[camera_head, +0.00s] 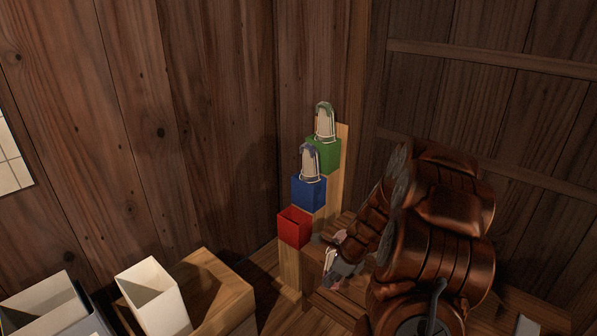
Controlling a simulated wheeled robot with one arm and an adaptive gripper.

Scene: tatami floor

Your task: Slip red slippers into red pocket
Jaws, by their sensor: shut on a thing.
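The red pocket (294,228) is an open-topped box on the lowest step of a wooden rack at the centre. It looks empty from this side. My gripper (338,265) is low, just right of the red pocket and apart from it in the picture. It is shut on the red slippers (330,262), of which only a small pale and reddish part shows. The rest of the slippers is hidden by my gripper and arm.
A blue pocket (309,193) and a green pocket (323,155) stand higher on the rack, each with slippers upright in it. A white box (152,296) stands by a wooden block (222,287) at the lower left. Plank walls close in behind.

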